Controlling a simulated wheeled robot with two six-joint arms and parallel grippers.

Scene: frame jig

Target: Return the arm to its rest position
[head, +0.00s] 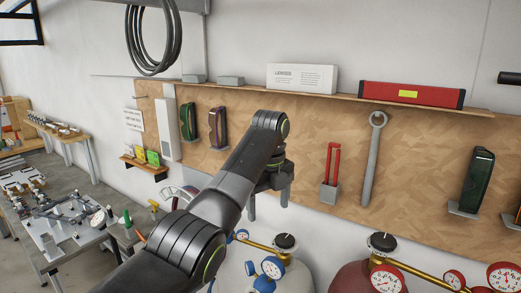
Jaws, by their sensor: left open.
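My left arm (205,220) reaches in from the bottom of the head view, up and to the right. Its left gripper (268,203) points down, with two dark fingers apart and nothing seen between them. It shows in front of the wooden tool board (300,140) and above the gauges of the gas cylinders. Whether it touches the board cannot be told. My right gripper is not in view.
Gas cylinders with gauges (273,267) and (386,280) stand below the board. A wrench (373,160) and red-handled tool (331,165) are on the board; a red level (412,95) lies on the shelf above. A cluttered workbench (55,250) stands at left.

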